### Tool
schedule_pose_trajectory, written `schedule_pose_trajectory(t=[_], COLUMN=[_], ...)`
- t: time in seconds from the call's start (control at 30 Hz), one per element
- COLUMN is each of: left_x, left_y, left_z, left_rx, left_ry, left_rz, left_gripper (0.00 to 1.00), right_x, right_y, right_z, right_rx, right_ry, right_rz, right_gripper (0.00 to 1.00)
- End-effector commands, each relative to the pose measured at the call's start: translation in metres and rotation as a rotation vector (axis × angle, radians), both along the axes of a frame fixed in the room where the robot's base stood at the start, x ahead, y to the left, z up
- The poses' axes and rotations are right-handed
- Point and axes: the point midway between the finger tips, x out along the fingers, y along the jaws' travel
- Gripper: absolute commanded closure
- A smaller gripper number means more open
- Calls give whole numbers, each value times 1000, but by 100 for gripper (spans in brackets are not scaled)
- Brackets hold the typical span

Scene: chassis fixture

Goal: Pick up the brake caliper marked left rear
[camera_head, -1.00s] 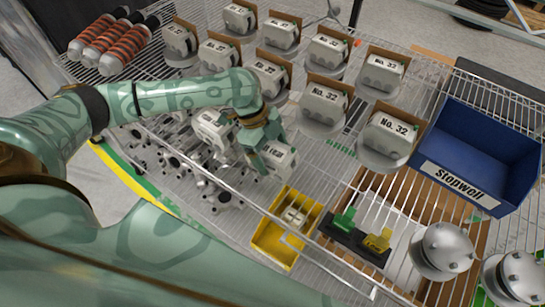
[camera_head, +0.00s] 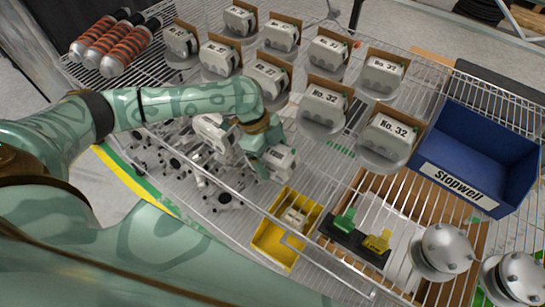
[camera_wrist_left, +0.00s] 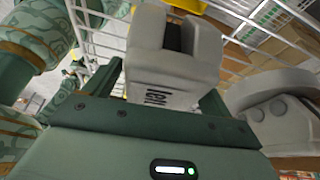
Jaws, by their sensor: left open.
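A light grey caliper (camera_head: 281,157) stands on the wire shelf near the middle of the head view, partly hidden by my left gripper (camera_head: 266,162). In the left wrist view the caliper (camera_wrist_left: 172,62) sits between my two open fingers, and its label reads "left" as far as it shows; the rest of the label is hidden. My left gripper (camera_wrist_left: 165,92) is around the caliper, and whether a finger touches it I cannot tell. A second light caliper (camera_head: 210,130) is beside it, partly behind my arm. My right gripper is not in view.
Several boxed "No. 32" parts (camera_head: 325,106) stand in rows behind. A yellow bin (camera_head: 270,247) is in front, a blue "Stopwell" bin (camera_head: 480,140) at right. Silver hubs (camera_head: 447,247) stand at lower right. Orange springs (camera_head: 125,45) lie at upper left.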

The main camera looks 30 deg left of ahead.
Motion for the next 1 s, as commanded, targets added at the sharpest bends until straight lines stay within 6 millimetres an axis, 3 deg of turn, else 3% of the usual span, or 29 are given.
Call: schedule_pose_trajectory(t=[0.1, 0.4, 0.83, 1.0], left_x=[0, 0, 1, 2], left_y=[0, 0, -1, -1], left_z=[0, 0, 5, 25], left_rx=[0, 0, -3, -4], left_ry=[0, 0, -4, -5], left_rz=[0, 0, 0, 0], left_gripper=[16, 100, 100, 100], right_x=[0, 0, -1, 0], right_y=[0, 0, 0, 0], right_z=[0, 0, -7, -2], right_rx=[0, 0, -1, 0], right_ry=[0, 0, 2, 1], right_rz=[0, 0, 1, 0], right_gripper=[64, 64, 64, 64])
